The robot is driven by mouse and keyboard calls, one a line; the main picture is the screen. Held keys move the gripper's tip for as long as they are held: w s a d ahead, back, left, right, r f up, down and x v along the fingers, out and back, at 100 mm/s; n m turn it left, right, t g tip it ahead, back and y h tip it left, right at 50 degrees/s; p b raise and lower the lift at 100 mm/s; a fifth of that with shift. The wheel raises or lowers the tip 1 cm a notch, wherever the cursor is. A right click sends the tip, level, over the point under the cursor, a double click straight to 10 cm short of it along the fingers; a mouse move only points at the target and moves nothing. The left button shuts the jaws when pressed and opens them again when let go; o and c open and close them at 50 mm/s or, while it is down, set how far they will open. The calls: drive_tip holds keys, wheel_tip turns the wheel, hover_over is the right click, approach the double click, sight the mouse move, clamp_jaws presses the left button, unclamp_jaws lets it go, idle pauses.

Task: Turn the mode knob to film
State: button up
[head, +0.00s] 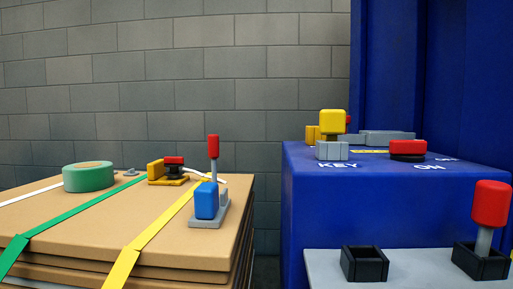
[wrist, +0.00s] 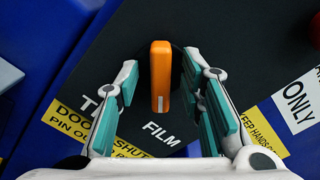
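The mode knob (wrist: 161,76) is an orange bar handle on a dark panel in the wrist view. A white mark shows on its lower end, on the side toward the word FILM (wrist: 160,133). Another label starting with T (wrist: 106,91) is partly hidden by the left finger. My gripper (wrist: 159,72) is open, with its teal-padded fingers on either side of the knob. Gaps show between the knob and both fingers. The head view shows neither the knob nor my gripper.
Yellow warning labels (wrist: 72,121) lie on the panel. In the head view, a blue cabinet (head: 400,205) bears a yellow-topped key (head: 333,121) and a red button (head: 408,148). A red-handled lever (head: 490,204) stands in front. Strapped cardboard (head: 75,235) is at left.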

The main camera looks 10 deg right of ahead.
drive_tip(key=shift+s, duration=0.1)
drive_tip(key=v, duration=1.2)
